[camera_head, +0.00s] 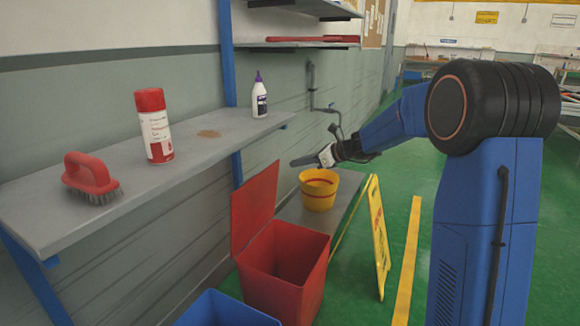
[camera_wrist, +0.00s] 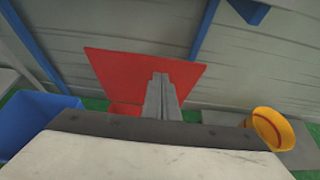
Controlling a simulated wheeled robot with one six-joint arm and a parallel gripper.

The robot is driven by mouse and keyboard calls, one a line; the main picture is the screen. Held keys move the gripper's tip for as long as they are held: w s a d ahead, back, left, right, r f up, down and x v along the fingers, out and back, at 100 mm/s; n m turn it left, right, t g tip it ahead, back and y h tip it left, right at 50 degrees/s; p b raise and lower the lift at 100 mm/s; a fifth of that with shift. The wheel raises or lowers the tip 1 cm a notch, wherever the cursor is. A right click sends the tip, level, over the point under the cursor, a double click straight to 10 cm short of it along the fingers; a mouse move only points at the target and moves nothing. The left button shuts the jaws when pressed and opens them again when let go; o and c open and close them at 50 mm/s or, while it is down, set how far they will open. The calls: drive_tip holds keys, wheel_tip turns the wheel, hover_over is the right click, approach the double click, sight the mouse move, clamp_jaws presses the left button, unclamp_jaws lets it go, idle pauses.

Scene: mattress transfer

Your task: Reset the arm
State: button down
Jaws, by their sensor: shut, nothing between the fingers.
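My gripper (camera_head: 303,160) is at the end of my blue arm, out in front of the wall and above the yellow bucket (camera_head: 319,188). In the wrist view my gripper (camera_wrist: 159,78) has its fingers together and empty, seen against the red bin's raised lid (camera_wrist: 110,75). The open red bin (camera_head: 285,270) stands below and left of the gripper in the head view, with its lid tilted up. The bucket also shows at the right of the wrist view (camera_wrist: 273,128).
A grey wall shelf (camera_head: 120,175) holds a red brush (camera_head: 90,178), a red-and-white can (camera_head: 154,125) and a white bottle with a purple cap (camera_head: 259,97). A blue bin (camera_head: 228,310) stands in front. A yellow floor sign (camera_head: 379,235) stands right. Green floor beyond is open.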

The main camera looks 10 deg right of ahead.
drive_tip(key=s+r+n+g+h, duration=0.1)
drive_tip(key=s+n+g+h, duration=0.25)
drive_tip(key=s+n, duration=1.75)
drive_tip(key=s+d+f+n+h, duration=0.1)
drive_tip(key=s+d+f+h, duration=0.1)
drive_tip(key=s, duration=0.8)
drive_tip(key=s+d+f+n+h, duration=0.1)
drive_tip(key=s+d, duration=0.4)
drive_tip(key=s, duration=0.6)
drive_tip(key=s+d+f+n+h, duration=0.2)
drive_tip(key=s+d+f+h, duration=0.2)
drive_tip(key=s, duration=0.6)
drive_tip(key=shift+s+t, duration=0.35)
drive_tip(key=shift+s, duration=0.05)
drive_tip(key=shift+a, duration=0.1)
